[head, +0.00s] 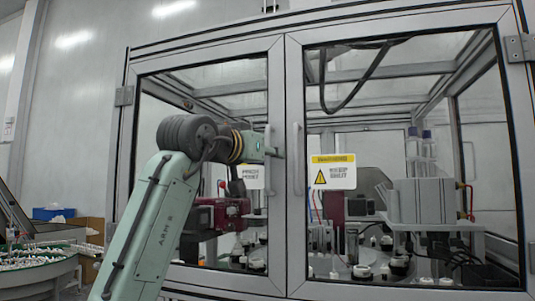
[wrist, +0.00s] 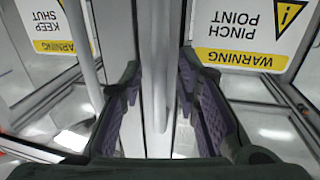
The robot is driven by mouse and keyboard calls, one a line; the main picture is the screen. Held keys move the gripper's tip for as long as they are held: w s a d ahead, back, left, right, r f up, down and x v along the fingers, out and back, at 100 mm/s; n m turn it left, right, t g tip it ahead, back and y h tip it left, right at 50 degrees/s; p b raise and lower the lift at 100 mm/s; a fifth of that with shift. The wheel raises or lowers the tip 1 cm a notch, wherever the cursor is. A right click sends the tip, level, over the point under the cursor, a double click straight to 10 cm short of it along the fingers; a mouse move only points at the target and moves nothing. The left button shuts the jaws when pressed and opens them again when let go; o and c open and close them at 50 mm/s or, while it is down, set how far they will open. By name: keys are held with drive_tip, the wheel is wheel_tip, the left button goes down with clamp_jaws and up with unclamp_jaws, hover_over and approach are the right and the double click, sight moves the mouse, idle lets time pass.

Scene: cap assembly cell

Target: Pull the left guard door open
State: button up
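The left guard door (head: 278,230) is a grey-framed glass panel, and it looks closed against the right door (head: 297,250). Its upright bar handle (head: 268,150) is near its right edge, partly hidden by my arm's end. In the wrist view, which is upside down, a pale bar that looks like this handle (wrist: 158,75) runs between my fingers. My gripper (wrist: 160,100) is open, one dark finger each side of the bar, with gaps showing. In the head view, my gripper (head: 277,152) is small and at the handle's height.
The right door's handle (head: 298,145) stands close beside; it also shows in the wrist view (wrist: 80,40). Warning labels hang on both doors, one reading PINCH POINT (wrist: 245,30) and one KEEP SHUT (wrist: 48,25). Machinery (head: 430,200) stands behind the glass. A green round table (head: 40,270) is at far left.

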clamp_jaws()
idle(0.7)
